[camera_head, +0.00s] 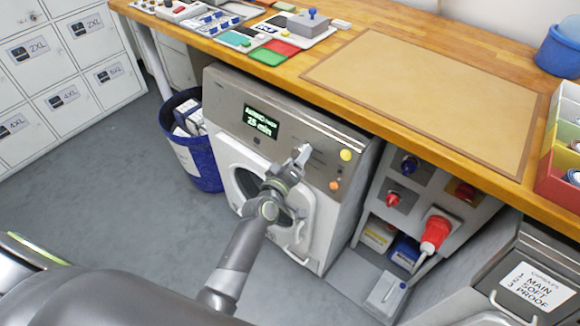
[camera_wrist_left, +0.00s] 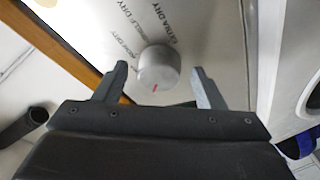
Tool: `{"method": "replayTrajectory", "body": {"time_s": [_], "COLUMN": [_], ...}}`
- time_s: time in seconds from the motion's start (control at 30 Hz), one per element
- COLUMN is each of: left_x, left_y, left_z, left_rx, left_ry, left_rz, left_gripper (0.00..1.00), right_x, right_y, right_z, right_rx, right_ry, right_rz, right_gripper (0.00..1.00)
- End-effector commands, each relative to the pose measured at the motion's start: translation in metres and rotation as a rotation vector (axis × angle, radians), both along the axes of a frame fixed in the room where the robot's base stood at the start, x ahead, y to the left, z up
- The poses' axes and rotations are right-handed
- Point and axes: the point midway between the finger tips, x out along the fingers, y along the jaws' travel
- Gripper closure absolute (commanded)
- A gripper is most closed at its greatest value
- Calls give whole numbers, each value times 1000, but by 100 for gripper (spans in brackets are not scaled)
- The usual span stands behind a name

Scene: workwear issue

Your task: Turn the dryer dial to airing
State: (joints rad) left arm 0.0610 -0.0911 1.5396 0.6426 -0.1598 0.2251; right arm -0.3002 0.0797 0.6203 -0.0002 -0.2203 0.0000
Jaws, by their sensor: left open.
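The dryer (camera_head: 230,150) stands under the counter with its lit display (camera_head: 260,122), which appears to read AIRING with 25 min below. My left gripper (camera_head: 302,156) is at the dryer's control panel, right of the display. In the left wrist view the round silver dial (camera_wrist_left: 157,70) sits between the two open fingers, with a visible gap on each side. Its red mark points down the picture, toward the palm. Labels SHELF DRY and EXTRA DRY show beyond the dial, with another partly readable one. In the head view my gripper hides the dial. My right gripper is out of view.
Yellow (camera_head: 346,155) and orange (camera_head: 334,185) buttons lie right of my gripper. A unit with a red plug (camera_head: 435,233) stands to the right. A blue bin (camera_head: 205,165) stands left of the dryer. The wooden counter (camera_head: 270,85) overhangs the panel.

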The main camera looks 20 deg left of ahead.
Motion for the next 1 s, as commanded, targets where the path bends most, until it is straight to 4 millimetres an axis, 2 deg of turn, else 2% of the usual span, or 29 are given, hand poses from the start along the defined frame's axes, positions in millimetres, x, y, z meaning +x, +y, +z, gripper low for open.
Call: {"method": "replayTrajectory", "body": {"time_s": [0.13, 0.27, 0.63, 0.8, 1.0], "left_x": [-11, -29, -96, -128, -156], "left_y": [1, 4, 12, 16, 20], "left_z": [0, 0, 5, 7, 11], "left_rx": [-1, -2, -2, -3, -2], "left_ry": [0, 1, 2, 2, 3], "left_rz": [1, 2, 3, 3, 2], "left_gripper": [36, 36, 36, 36, 36], "right_x": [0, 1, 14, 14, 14], "right_y": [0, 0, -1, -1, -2], "right_z": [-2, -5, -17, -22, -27], "right_rx": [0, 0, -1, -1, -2], "right_ry": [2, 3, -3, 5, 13], "right_rz": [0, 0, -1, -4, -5], "right_gripper": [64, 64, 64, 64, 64]}}
